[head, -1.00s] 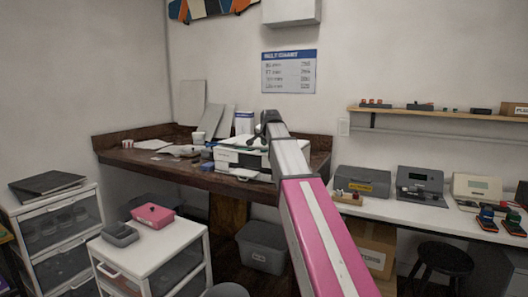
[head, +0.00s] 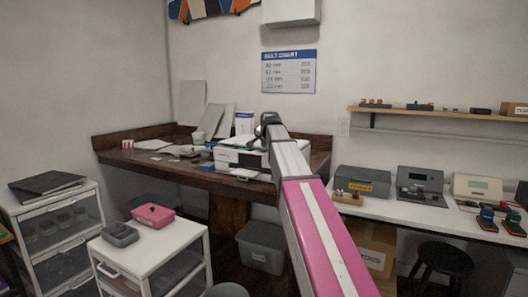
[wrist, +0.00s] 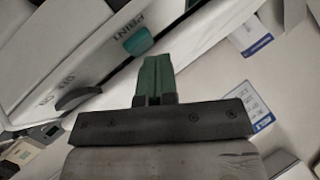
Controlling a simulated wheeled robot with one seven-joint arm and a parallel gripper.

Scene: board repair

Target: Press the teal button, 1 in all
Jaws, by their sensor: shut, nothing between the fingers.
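The teal button (wrist: 137,41) shows at the upper middle of the wrist view. It sits beside the word PRINT on the pale panel of a white machine. My gripper (wrist: 155,62) is shut and empty. Its dark green fingertips appear just below and right of the button, close to its edge; I cannot tell if they touch it. In the head view the white machine (head: 229,157) stands on the dark wooden desk (head: 190,174). My arm covers its right part, and the button cannot be made out there.
Papers lie on the desk's left part. A white bench (head: 430,216) with several devices stands to the right. A white drawer cart (head: 165,243) stands in front at the left.

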